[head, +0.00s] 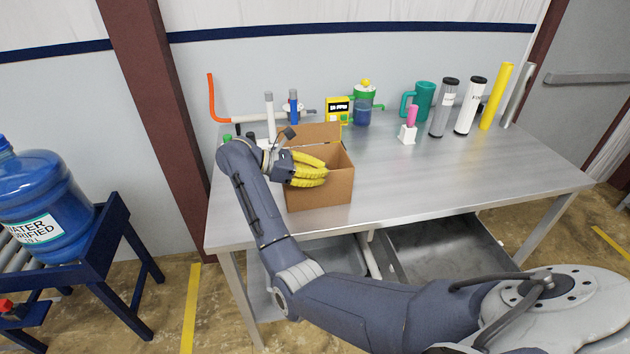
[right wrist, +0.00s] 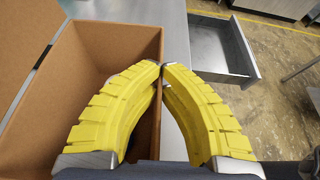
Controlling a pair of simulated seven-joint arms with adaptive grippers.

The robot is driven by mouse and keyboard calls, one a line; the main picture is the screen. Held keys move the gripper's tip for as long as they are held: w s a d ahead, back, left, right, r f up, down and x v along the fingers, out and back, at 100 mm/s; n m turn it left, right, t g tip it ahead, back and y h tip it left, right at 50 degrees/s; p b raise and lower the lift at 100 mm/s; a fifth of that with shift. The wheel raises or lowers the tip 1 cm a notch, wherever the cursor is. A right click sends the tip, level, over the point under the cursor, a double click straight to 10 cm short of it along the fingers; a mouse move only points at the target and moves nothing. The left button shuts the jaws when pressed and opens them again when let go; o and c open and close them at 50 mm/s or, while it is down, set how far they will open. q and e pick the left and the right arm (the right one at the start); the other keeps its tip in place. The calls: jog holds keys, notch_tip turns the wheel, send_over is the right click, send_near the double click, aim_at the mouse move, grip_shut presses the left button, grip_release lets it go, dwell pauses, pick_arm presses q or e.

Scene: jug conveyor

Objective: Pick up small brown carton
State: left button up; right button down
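The small brown carton (head: 325,195) sits open-topped near the front left of the metal table, with its back flap raised. It also fills the left of the right wrist view (right wrist: 130,38). My right gripper (head: 327,173) has yellow ribbed fingers and reaches the carton from the left. In the right wrist view its fingertips (right wrist: 164,70) close together at the carton's front wall, one finger inside and one outside, with the wall between them. The carton appears to rest on the table. My left gripper is not in view.
Behind the carton on the metal table (head: 450,190) stand a yellow device (head: 339,110), a green-lidded bottle (head: 364,108), a teal mug (head: 423,102) and several tubes. The table's right half is clear in front. A drawer (head: 440,250) hangs open below. A water jug (head: 40,205) stands at left.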

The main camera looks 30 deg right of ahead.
dwell(0.6)
notch_tip(320, 180, up, 20)
dwell(0.6)
